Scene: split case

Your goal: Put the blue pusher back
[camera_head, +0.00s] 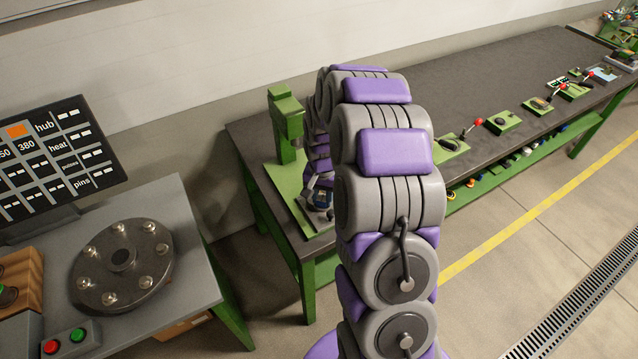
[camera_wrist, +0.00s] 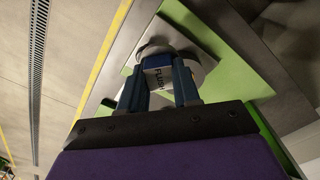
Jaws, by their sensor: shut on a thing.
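The blue pusher (camera_wrist: 158,76), a small block with a pale lettered face and a blue part, is between the two fingers of my gripper (camera_wrist: 160,90) in the wrist view. My gripper is shut on it. Behind the pusher is a round grey part (camera_wrist: 205,62) over a grey plate on a green base; I cannot tell whether the pusher touches it. In the head view my gripper (camera_head: 321,184) is low at the green press stand (camera_head: 286,128), at the near left end of the dark bench. A bit of blue shows there, largely hidden by my arm.
The long dark bench (camera_head: 470,85) carries several green fixtures with levers along its front edge. On the left, a grey table (camera_head: 190,235) holds a round metal disc (camera_head: 122,262) with several pins, a dark number board (camera_head: 55,155) and red and green buttons (camera_head: 70,341).

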